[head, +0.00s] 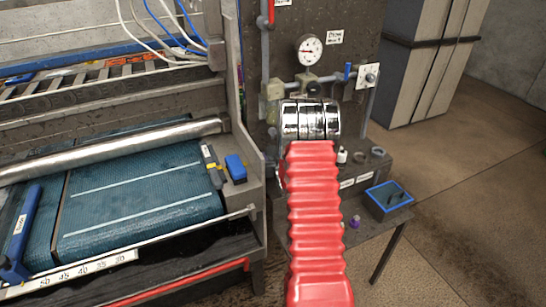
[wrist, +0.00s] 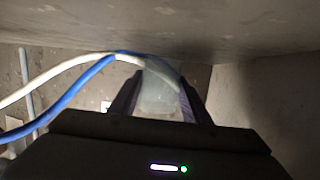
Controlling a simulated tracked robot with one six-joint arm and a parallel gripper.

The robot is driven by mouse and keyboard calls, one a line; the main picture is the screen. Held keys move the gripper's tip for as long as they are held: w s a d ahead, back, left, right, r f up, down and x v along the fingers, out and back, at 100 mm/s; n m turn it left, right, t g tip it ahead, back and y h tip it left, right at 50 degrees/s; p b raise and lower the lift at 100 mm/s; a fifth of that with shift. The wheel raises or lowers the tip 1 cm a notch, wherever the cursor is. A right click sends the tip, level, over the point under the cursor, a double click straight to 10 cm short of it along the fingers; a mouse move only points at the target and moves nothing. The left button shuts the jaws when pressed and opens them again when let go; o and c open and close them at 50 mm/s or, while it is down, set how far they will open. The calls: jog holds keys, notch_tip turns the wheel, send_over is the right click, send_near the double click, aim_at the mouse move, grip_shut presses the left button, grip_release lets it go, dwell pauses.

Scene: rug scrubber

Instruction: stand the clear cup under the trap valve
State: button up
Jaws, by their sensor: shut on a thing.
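In the wrist view my gripper (wrist: 160,82) has its two dark fingers on either side of a pale, see-through thing, which looks like the clear cup (wrist: 160,101). The fingers are shut on it. Its rim and base cannot be made out in the dim light. In the head view my red sleeved arm and its chrome joint hide the gripper and the cup. Small valve fittings (head: 308,83) sit on the dark panel below a round gauge, just above the chrome joint. I cannot tell which fitting is the trap valve.
A low shelf right of my arm holds a small white bottle (head: 342,156) and a grey ring (head: 378,152). A blue-rimmed tray (head: 389,199) is at its right end. The machine with a blue rug (head: 140,185) stands left. Blue and white hoses (wrist: 75,88) pass close to the gripper.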

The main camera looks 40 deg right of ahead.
jog(key=shift+s+f, duration=0.1)
jog(key=shift+f, duration=0.25)
jog(key=shift+s+a+f, duration=0.1)
jog(key=shift+s+f, duration=0.05)
jog(key=shift+f, duration=0.15)
jog(key=o, duration=1)
jog(key=shift+o, duration=0.2)
jog(key=shift+r, duration=0.45)
jog(key=v, duration=1.1)
jog(key=shift+s+a+r, duration=0.1)
jog(key=shift+s+r, duration=0.1)
jog(key=shift+r, duration=0.15)
jog(key=shift+s, duration=0.1)
